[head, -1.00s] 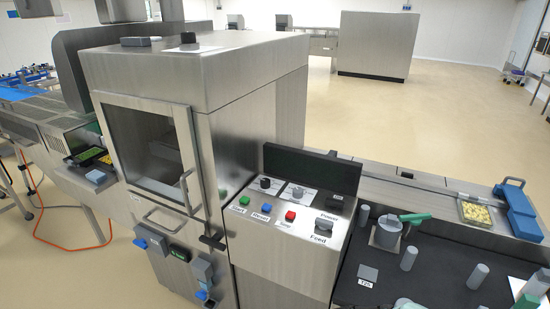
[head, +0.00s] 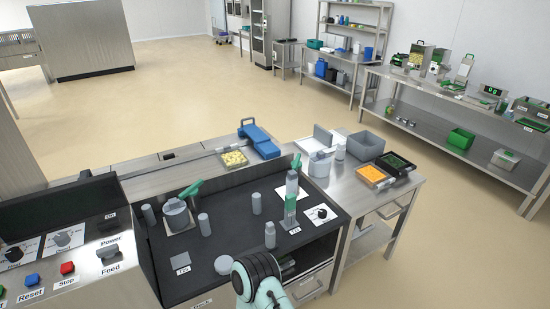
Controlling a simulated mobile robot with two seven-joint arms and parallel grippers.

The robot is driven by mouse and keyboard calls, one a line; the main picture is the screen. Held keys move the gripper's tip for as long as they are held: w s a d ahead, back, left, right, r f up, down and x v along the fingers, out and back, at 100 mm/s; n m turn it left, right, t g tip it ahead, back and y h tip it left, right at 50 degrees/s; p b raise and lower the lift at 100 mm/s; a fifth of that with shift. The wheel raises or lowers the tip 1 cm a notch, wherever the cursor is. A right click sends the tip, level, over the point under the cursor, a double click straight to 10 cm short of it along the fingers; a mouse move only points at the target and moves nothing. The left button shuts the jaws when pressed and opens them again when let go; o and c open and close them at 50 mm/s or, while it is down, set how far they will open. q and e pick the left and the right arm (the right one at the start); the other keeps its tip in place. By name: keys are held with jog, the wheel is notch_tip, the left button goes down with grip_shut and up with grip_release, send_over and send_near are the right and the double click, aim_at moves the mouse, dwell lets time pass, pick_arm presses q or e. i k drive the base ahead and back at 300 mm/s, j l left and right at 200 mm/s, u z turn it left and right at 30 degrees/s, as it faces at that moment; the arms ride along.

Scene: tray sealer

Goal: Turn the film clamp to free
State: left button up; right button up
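No label that I can read marks the film clamp. A dark knob on a white marked plate (head: 320,213) sits at the right of the black worktop. A grey round pot-like part with a green handle (head: 176,214) stands at the worktop's left. A grey and green upright piece (head: 290,207) stands beside the white plate. I cannot tell which of these is the clamp or how it is set. A pale green and black part of my arm shows at the bottom centre, in front of the worktop. No gripper fingers show.
Several grey posts stand on the black worktop (head: 236,233). The control panel (head: 65,265) with buttons and knobs is at left. A blue piece (head: 261,141) and a tray of yellow food (head: 233,159) lie behind. A side table (head: 372,203) holds orange and green trays.

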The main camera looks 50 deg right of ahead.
aim_at(296, 164)
jog(key=z, duration=2.05)
jog(key=l+u, duration=0.1)
jog(key=u, duration=0.8)
jog(key=l+u, duration=0.9)
jog(key=k+l+u, duration=0.1)
jog(key=l, duration=0.25)
jog(key=k+l+u, duration=0.1)
jog(key=l, duration=0.3)
jog(key=k+l+u, duration=0.15)
jog(key=l, duration=0.2)
jog(key=i, duration=0.05)
